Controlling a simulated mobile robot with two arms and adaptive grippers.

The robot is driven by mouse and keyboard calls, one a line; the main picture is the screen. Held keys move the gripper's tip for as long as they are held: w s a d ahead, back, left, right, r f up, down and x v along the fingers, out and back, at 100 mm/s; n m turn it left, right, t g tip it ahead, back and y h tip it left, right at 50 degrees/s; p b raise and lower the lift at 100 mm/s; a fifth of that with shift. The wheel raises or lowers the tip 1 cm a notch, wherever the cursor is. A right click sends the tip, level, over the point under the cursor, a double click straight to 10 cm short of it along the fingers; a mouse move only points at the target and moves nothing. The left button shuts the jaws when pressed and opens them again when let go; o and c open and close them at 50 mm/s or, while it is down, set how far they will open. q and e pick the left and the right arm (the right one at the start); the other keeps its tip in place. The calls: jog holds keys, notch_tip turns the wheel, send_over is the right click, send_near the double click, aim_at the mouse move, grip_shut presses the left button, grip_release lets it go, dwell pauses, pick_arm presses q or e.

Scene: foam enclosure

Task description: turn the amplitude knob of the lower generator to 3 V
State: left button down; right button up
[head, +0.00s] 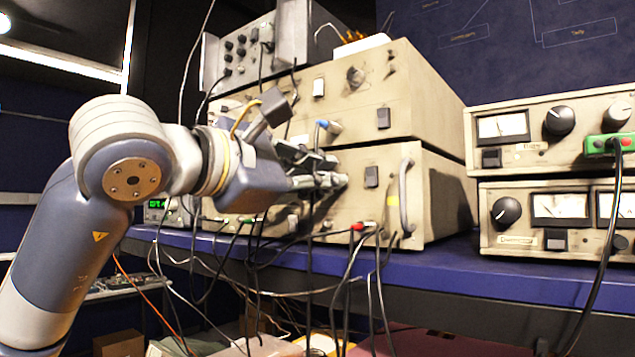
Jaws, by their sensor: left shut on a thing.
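The lower generator (437,200) is a worn cream box on the blue bench, under a similar upper generator (415,85). My left gripper (328,171) reaches in from the left to the lower generator's front panel. It is shut on a knob there, which I take to be the amplitude knob (341,180). The fingers hide most of the knob, and its scale and pointer cannot be read. The left part of the panel is behind the gripper. My right gripper is out of view.
Black cables with a red plug (364,226) hang from the lower generator's bottom edge over the blue bench (470,270). A metal handle (406,195) stands out at its right. Two metered power supplies (550,215) are stacked further right. A grey unit (238,55) sits on top.

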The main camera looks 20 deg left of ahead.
pick_arm(q)
jog(key=shift+m, duration=1.2)
jog(key=c, duration=1.5)
grip_release()
jog(key=shift+s, duration=0.15)
jog(key=shift+s+a, duration=0.1)
jog(key=shift+s, duration=0.05)
jog(key=v, duration=1.1)
jog(key=shift+s, duration=0.3)
